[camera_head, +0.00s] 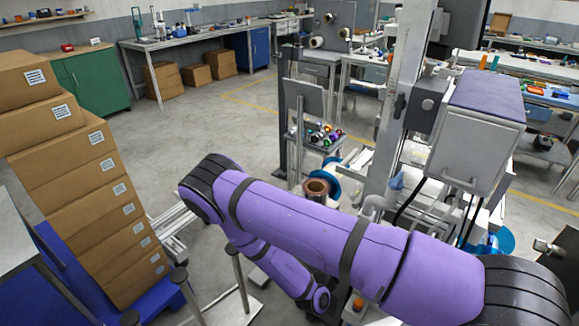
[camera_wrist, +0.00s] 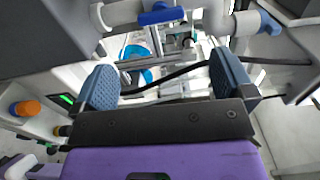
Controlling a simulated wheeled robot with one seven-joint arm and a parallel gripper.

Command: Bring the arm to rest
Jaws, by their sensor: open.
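My purple arm stretches across the lower middle of the head view, bent at a dark joint on its left, with a lower link folding back down beneath it. My gripper (camera_wrist: 165,82) shows in the wrist view with its two blue finger pads wide apart. Between the pads I see only background: dark cables, metal frame parts and a blue round part. Nothing is held. In the head view I cannot make out the gripper; the upper link covers much of that area.
Stacked cardboard boxes (camera_head: 92,190) stand at the left on a blue base. A machine with a purple-topped grey box (camera_head: 470,140) and a metal column stands right of centre, close behind my arm. A copper-coloured spool (camera_head: 317,189) is behind the arm. Open floor (camera_head: 205,125) lies at centre left.

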